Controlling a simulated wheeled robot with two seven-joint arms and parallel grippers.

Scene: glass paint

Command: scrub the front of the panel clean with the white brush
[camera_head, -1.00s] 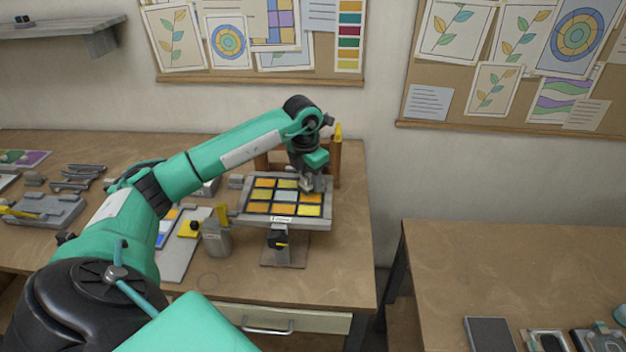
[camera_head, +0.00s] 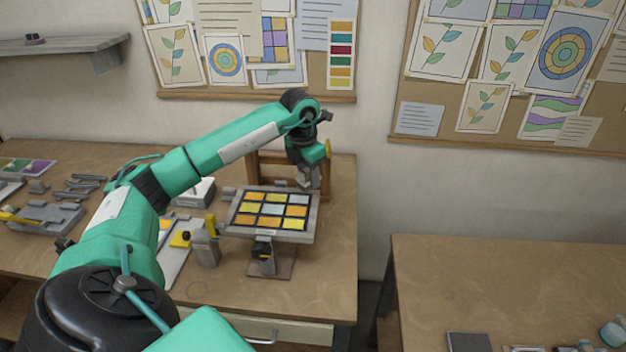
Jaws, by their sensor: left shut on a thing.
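The panel (camera_head: 272,210) is a dark-framed grid of panes on a grey tilted stand (camera_head: 236,228) at the right of the left bench. Most panes are yellow or orange; the back right pane (camera_head: 298,199) looks pale grey-blue. My left gripper (camera_head: 309,183) is at the panel's back right corner, pointing down, and looks a little behind the panel edge. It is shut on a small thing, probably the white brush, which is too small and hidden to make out. I cannot tell whether it touches the panel. My right gripper is not in view.
A wooden rack (camera_head: 262,165) stands behind the panel. A grey container (camera_head: 206,247) and a tray (camera_head: 172,262) lie left of it, with metal tools (camera_head: 82,188) farther left. A second bench (camera_head: 500,285) at the right is mostly bare, with a gap between benches.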

